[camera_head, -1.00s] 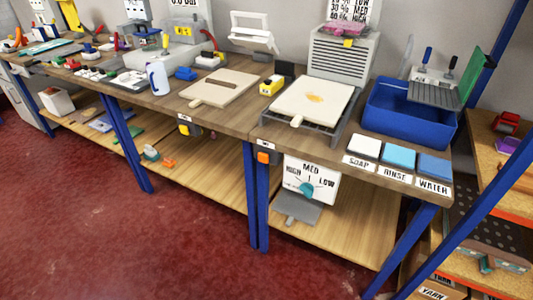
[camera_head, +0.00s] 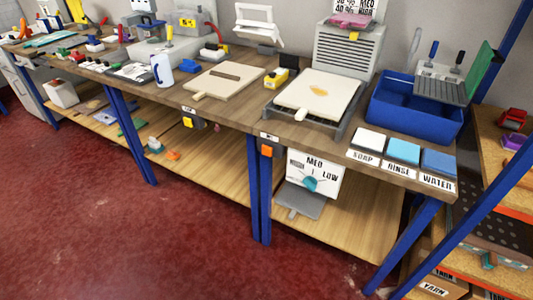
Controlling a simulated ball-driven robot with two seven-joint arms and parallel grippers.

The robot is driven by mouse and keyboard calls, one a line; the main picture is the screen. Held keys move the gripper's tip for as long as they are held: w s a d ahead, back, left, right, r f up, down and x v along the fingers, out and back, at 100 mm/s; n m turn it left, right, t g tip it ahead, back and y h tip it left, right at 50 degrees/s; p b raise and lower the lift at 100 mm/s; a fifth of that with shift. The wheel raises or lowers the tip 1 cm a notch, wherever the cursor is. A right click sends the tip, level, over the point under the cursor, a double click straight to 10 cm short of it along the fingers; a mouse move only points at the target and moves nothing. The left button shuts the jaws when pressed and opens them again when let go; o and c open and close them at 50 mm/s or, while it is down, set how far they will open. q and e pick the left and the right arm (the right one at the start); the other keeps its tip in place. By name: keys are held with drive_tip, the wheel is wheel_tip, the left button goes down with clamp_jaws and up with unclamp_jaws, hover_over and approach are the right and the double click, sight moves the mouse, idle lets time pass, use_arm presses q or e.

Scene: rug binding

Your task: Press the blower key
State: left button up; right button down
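A grey louvred box (camera_head: 349,52), which looks like the blower, stands at the back of the bench behind a cream board (camera_head: 316,93) with an orange-yellow stain. An orange key (camera_head: 267,151) sits on a dark mount on the bench's front edge, under a small white label (camera_head: 269,137) too small to read. A yellow key (camera_head: 187,122) sits on the front edge further left, under another small label. I cannot tell from lettering which key is the blower's. Neither of my grippers is in view.
A HIGH/MED/LOW dial panel (camera_head: 313,177) hangs under the bench beside a blue leg (camera_head: 259,190). A blue basin (camera_head: 413,108) and SOAP, RINSE and WATER pads (camera_head: 403,151) are at the right. Shelves (camera_head: 500,150) stand far right. The red floor (camera_head: 150,240) in front is clear.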

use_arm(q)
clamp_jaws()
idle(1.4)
